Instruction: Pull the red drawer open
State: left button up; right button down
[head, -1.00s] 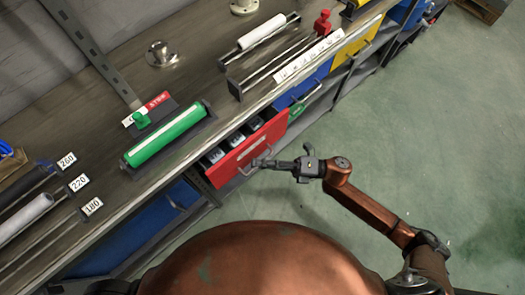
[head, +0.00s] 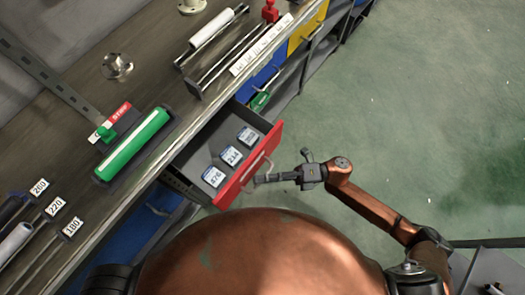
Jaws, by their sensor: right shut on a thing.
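The red drawer (head: 252,164) stands well out from under the workbench, with its red front turned toward the floor side. Its grey inside shows, holding a few labelled blue and white blocks (head: 231,156). A pale handle sits on the red front. My right gripper (head: 264,178) reaches in from the right and is shut on the drawer handle (head: 268,168). The fingertips partly cover the handle. My left gripper is not in view.
The workbench (head: 150,80) carries a green roller (head: 133,144), metal rods and number tags. A blue drawer (head: 262,78) and a yellow drawer (head: 305,28) are further along.

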jog(key=c, duration=2.1)
grip_release()
jog(key=v, duration=1.2)
jog(key=shift+d, duration=0.1)
